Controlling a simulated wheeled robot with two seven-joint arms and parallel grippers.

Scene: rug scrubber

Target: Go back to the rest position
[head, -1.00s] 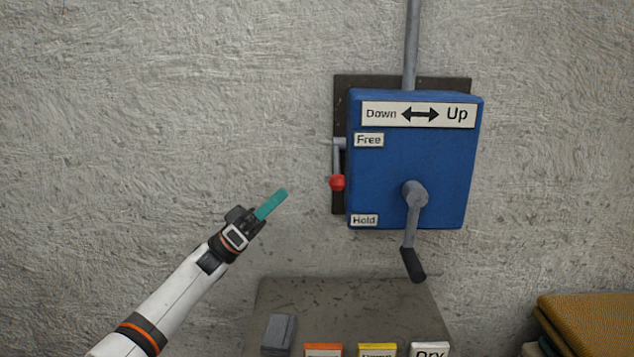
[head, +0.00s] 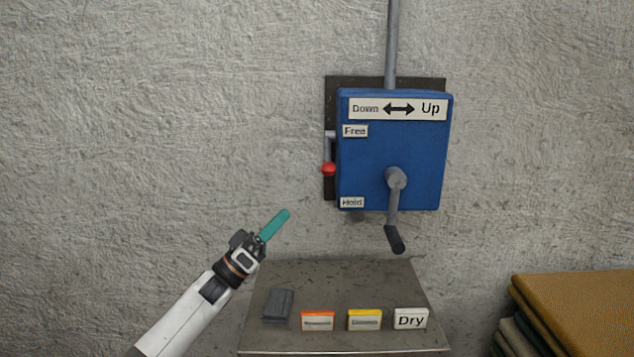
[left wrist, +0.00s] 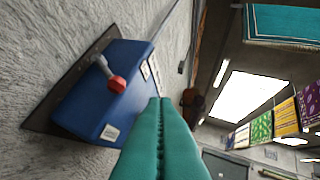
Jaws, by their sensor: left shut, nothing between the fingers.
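My left gripper (head: 275,225) has teal fingers and is shut and empty. In the head view it is in the air in front of the wall, left of and below the blue winch box and apart from it. Its shut fingers (left wrist: 160,140) fill the lower middle of the left wrist view. The blue box (head: 420,150) is on the wall, with "Down/Up", "Free" and "Hold" labels. Its red-knobbed lever (head: 328,169) hangs at the left side; the knob also shows in the left wrist view (left wrist: 117,84). A crank (head: 396,205) hangs down in front. My right gripper is not seen.
Below the box is a metal table (head: 345,275) with a grey block (head: 278,306), an orange card (head: 317,320), a yellow card (head: 365,320) and a white "Dry" card (head: 410,318). Folded rugs (head: 575,305) are stacked at the lower right. The wall left of the box is bare.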

